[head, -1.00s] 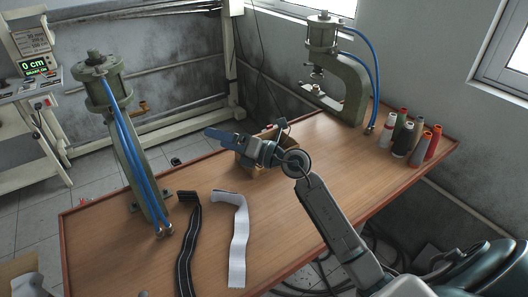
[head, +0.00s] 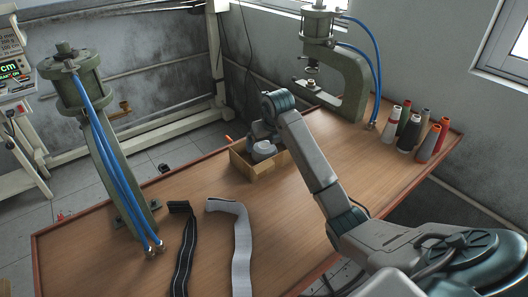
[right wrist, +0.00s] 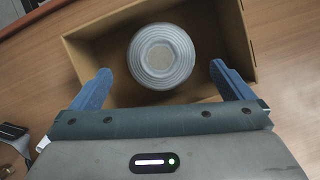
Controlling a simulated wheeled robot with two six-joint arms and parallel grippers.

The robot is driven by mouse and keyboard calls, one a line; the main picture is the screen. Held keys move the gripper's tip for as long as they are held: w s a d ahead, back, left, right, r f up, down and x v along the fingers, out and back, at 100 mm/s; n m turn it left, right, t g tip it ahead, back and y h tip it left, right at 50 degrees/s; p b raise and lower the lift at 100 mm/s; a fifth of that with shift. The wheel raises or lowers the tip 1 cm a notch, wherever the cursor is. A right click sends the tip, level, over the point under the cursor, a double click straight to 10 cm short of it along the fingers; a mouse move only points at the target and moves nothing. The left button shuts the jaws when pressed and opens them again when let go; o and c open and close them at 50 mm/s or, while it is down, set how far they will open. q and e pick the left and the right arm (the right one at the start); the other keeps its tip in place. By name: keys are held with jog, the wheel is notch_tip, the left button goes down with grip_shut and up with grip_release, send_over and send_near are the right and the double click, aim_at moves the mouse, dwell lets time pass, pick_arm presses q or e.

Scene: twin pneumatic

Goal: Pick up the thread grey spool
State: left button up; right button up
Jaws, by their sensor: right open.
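The grey thread spool (right wrist: 162,55) stands in an open cardboard box (right wrist: 90,58) and shows from above in the right wrist view, as a ringed round top. In the head view a pale grey rounded part of it (head: 264,150) shows inside the box (head: 276,166), partly hidden by my right arm. My right gripper (right wrist: 160,72) is open and empty. Its blue fingers are spread to the left and right of the spool, at the box's near side, with gaps to the spool. My left gripper is not in view.
Several thread spools (head: 408,133) stand at the table's right end. A black strap (head: 186,250) and a white strap (head: 241,245) lie in front. Bare table lies between straps and box.

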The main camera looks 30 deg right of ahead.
aim_at(265, 146)
jog(key=shift+w+f, duration=0.25)
jog(key=shift+f, duration=0.2)
jog(key=shift+w+f, duration=0.1)
jog(key=shift+f, duration=0.1)
jog(key=p+x, duration=0.2)
jog(key=x, duration=0.2)
jog(key=shift+d+f+p, duration=0.15)
jog(key=shift+p, duration=0.2)
jog(key=shift+w+f, duration=0.2)
jog(key=shift+f, duration=0.15)
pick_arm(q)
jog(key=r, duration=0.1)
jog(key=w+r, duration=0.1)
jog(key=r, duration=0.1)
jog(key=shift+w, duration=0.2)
pick_arm(e)
jog(key=shift+c, duration=0.4)
jog(key=c, duration=1)
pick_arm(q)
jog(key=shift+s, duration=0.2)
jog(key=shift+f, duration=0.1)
pick_arm(e)
jog(key=shift+r, duration=0.15)
